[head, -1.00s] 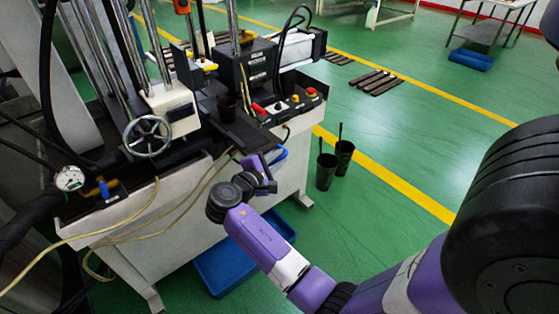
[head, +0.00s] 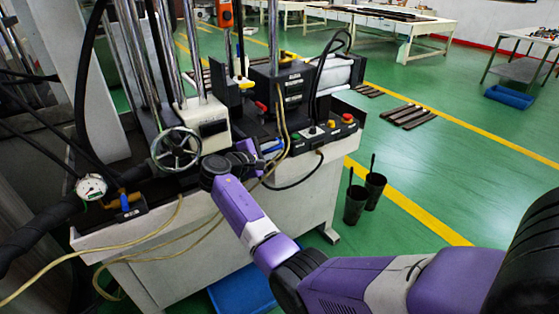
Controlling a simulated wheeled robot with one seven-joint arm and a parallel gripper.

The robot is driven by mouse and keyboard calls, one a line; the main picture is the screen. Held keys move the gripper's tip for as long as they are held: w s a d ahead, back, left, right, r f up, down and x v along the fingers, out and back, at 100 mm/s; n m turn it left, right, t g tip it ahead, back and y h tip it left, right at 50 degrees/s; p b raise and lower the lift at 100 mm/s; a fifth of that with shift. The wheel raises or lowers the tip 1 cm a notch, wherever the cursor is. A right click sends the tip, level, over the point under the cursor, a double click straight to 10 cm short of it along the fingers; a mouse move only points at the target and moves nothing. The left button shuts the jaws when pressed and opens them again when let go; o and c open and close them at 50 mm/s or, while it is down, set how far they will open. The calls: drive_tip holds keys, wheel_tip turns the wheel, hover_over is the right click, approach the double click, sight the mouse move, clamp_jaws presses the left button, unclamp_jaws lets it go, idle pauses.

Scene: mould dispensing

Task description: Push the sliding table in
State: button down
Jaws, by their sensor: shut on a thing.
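The sliding table (head: 262,133) is a dark plate in the machine, mostly hidden behind my wrist in the head view. A blue handle (head: 273,147) shows at its front, just right of my gripper. My purple arm reaches in from the lower right, and my gripper (head: 257,152) is shut at the blue handle. The fingertips are largely hidden by my own wrist, so the exact grip is hard to see.
A control panel with coloured buttons (head: 325,130) sits right of my gripper. A handwheel (head: 176,148) and pressure gauge (head: 91,187) are at left. Loose hoses (head: 190,225) hang at the front. Two black cups (head: 355,203) stand on the floor near a blue bin (head: 243,291).

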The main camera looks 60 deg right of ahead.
drive_tip(key=shift+w+d+f, duration=0.15)
drive_tip(key=shift+w+d, duration=0.2)
drive_tip(key=shift+w, duration=0.2)
drive_tip(key=c, duration=1.4)
unclamp_jaws()
drive_tip(key=v, duration=0.8)
drive_tip(key=shift+b, duration=0.35)
